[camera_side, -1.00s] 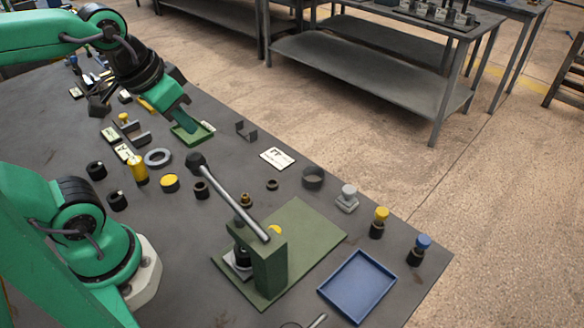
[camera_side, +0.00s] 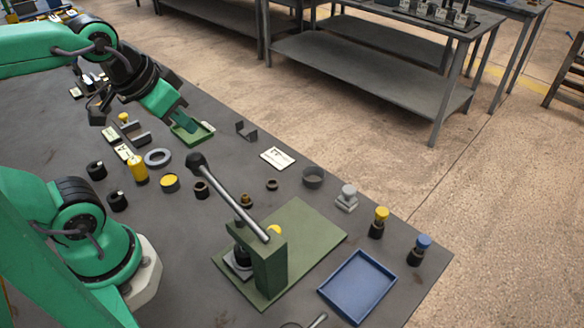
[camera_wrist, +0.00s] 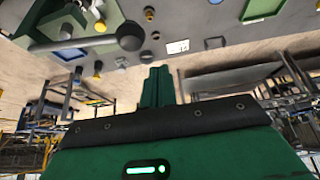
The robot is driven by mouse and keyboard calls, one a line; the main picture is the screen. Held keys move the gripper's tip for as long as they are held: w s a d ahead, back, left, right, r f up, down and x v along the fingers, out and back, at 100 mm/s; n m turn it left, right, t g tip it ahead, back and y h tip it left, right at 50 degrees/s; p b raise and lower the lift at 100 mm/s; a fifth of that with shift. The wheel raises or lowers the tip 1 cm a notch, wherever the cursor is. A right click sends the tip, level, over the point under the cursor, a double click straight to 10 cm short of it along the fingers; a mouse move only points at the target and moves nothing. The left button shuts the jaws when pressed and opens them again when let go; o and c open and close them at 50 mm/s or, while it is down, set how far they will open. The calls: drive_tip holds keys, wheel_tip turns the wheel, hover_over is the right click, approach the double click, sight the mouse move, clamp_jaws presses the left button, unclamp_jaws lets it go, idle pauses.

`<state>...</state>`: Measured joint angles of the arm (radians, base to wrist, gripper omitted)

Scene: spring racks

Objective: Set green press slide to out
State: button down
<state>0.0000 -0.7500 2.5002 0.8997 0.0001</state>
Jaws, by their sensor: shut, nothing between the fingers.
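The green press (camera_side: 270,268) stands on a green base plate (camera_side: 312,235) at the front middle of the bench in the side view. Its grey lever (camera_side: 228,195) slants up and left to a black ball knob (camera_side: 196,160). A small light and dark part (camera_side: 238,258) sits low at the press's left side; I cannot tell for sure whether it is the slide or how it is set. The lever knob (camera_wrist: 130,36) also shows at the upper left in the wrist view. My gripper (camera_side: 188,127) is shut and empty, well apart from the press, over a small green tray (camera_side: 205,136).
A blue tray (camera_side: 358,287) lies right of the press. Yellow-topped (camera_side: 380,222) and blue-topped (camera_side: 420,250) pegs stand near the right edge. A yellow cylinder (camera_side: 138,170), a grey ring (camera_side: 158,158) and several small parts lie left of the lever. A white card (camera_side: 277,158) lies near the far edge.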

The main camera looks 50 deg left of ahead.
drive_tip(key=c, duration=1.3)
unclamp_jaws()
drive_tip(key=shift+w, duration=0.1)
drive_tip(key=shift+o, duration=0.8)
drive_tip(key=shift+w+d+g, duration=0.3)
drive_tip(key=shift+w+d, duration=0.05)
drive_tip(key=m+g+y, duration=0.2)
drive_tip(key=m+g, duration=0.3)
drive_tip(key=g, duration=0.4)
approach(277, 229)
drive_tip(key=shift+s+a+f, duration=0.2)
drive_tip(key=shift+s, duration=0.1)
drive_tip(key=shift+x, duration=3.95)
drive_tip(key=shift+r, duration=0.1)
drive_tip(key=shift+c, duration=0.2)
